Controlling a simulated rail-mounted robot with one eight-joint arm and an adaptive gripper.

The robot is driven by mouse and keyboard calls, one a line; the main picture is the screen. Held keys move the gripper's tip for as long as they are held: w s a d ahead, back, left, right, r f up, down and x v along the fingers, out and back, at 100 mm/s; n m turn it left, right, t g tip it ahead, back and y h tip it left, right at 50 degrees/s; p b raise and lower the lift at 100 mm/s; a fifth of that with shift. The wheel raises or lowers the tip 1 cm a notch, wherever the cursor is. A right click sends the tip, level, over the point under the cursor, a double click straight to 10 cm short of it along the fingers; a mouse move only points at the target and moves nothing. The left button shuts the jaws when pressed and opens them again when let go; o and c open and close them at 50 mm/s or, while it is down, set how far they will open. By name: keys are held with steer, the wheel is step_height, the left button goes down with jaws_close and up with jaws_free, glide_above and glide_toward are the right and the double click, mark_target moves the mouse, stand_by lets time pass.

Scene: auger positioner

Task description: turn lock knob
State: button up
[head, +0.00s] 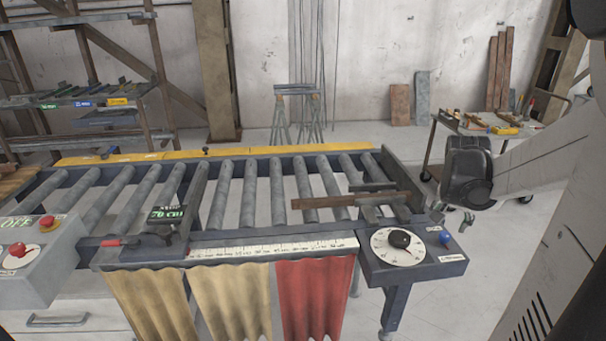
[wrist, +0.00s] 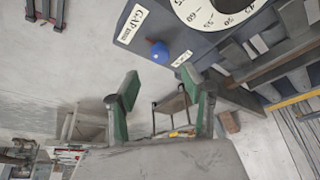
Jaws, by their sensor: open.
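A white round dial with a black knob (head: 400,239) sits on the control plate (head: 376,270) at the right end of the roller table. A small blue ball knob (head: 445,238) stands to its right on the same plate; it also shows in the wrist view (wrist: 159,52). My gripper (head: 452,214) is open and empty, just above and beyond the blue knob. In the wrist view its green-padded fingers (wrist: 160,82) stand apart, with the blue knob past their tips. No contact shows.
The roller conveyor (head: 250,190) fills the middle, with a brown bar (head: 330,200) lying across its right end. A ruler strip (head: 275,247) runs along its front. A tool cart (head: 480,125) stands behind my gripper. The floor right of the plate is clear.

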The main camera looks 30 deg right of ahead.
mark_target(446, 234)
steer(key=shift+x, duration=3.6)
jaws_close()
